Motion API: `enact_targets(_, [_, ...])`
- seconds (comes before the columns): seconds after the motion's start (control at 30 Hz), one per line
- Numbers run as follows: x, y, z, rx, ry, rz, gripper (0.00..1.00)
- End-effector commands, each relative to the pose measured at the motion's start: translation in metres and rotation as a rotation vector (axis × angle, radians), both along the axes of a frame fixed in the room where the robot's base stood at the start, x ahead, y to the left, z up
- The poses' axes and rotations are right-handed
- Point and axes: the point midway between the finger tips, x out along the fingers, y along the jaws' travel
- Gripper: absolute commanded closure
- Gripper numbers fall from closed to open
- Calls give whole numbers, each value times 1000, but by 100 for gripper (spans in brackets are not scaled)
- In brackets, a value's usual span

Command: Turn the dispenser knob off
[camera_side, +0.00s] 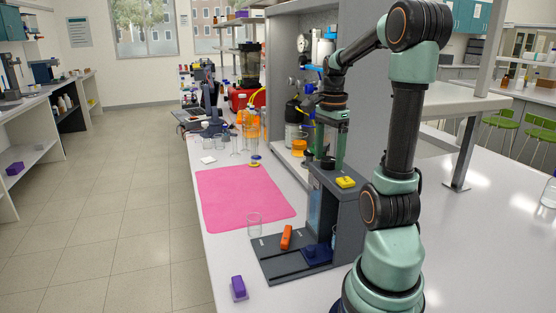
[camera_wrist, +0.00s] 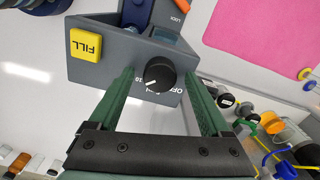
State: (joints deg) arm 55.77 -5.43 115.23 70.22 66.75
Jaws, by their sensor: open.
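The dispenser knob (camera_wrist: 159,75) is black and round with a white pointer line, on the dark grey top of the dispenser (camera_wrist: 110,65). Partly hidden lettering beside the knob looks like "OFF". My gripper (camera_wrist: 161,80) is open, with its green fingers on either side of the knob in the wrist view. I cannot tell whether they touch it. In the side view my gripper (camera_side: 328,158) points down over the top of the dispenser (camera_side: 342,205), and the knob is mostly hidden there.
A yellow FILL button (camera_wrist: 86,45) is beside the knob. A pink mat (camera_side: 240,197) lies to the left. Glassware and bottles crowd the bench behind. A purple block (camera_side: 239,287) is in front.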

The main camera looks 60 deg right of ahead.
Motion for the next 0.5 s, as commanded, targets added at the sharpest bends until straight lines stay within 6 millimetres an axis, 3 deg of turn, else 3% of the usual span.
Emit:
enact_targets(0.33, [0,0,-4,0,0,0,18])
enact_targets(0.5, [0,0,-3,0,0,0,83])
